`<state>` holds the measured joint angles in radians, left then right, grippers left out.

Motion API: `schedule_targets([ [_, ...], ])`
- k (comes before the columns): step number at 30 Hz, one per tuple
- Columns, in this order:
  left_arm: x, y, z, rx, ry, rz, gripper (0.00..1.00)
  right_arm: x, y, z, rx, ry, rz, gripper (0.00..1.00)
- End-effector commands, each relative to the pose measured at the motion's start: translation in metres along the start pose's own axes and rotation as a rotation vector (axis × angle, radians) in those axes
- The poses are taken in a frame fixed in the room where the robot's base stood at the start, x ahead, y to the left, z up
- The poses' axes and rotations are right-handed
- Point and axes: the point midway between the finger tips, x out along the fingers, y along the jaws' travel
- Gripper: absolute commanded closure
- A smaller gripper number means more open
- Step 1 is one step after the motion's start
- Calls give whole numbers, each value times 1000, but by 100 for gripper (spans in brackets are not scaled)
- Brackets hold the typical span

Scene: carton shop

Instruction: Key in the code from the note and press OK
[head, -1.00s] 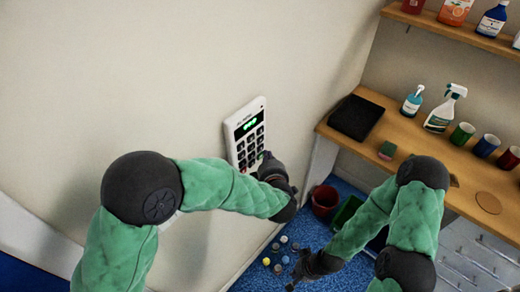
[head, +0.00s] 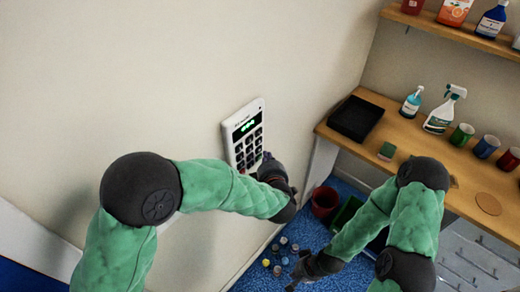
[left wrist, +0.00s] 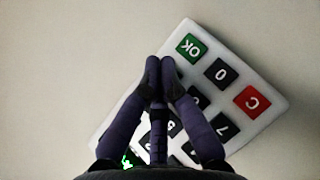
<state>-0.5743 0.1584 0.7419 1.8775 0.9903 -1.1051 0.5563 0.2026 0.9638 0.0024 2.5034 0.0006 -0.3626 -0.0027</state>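The white keypad (head: 244,136) hangs on the wall, with dark keys and green characters on its display (head: 247,125), too small to read. My left gripper (head: 267,157) is at the keypad's lower right. In the left wrist view its fingers (left wrist: 160,62) are together with nothing between them, over the keypad (left wrist: 268,82). The tips are near the green OK key (left wrist: 190,47), the 0 key (left wrist: 221,73) and the red C key (left wrist: 252,101); they hide part of the keys. I cannot tell whether they touch. My right gripper (head: 291,286) hangs low, its fingers unclear. No note is visible.
A wooden counter (head: 415,132) on the right holds a black tray (head: 355,118), a sponge (head: 387,151), a spray bottle (head: 444,110) and cups. A red bin (head: 325,202) and several small round items (head: 278,258) are on the blue floor. The wall around the keypad is clear.

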Motion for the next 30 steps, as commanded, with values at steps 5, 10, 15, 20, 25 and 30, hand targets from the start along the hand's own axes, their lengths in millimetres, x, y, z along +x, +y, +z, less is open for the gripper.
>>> schedule_targets([
  [5, 0, 0, 0, 0, 0, 0, 100, 0, 0, 0, 0, 0, 0, 100],
  [10, 0, 0, 0, 0, 0, 0, 100, 0, 0, 0, 0, 0, 0, 100],
  [15, 1, 0, -2, -1, 1, 0, 100, 1, 0, 0, 0, 0, 0, 100],
  [20, 4, -1, -6, -1, 1, 0, 100, 2, 1, 0, 0, 0, 0, 100],
  [25, 5, -1, -8, 0, 0, 0, 100, 3, 1, 0, 0, 0, 0, 100],
  [30, 5, 0, -8, 0, 0, 0, 100, 3, 1, 0, 0, 0, 0, 100],
])
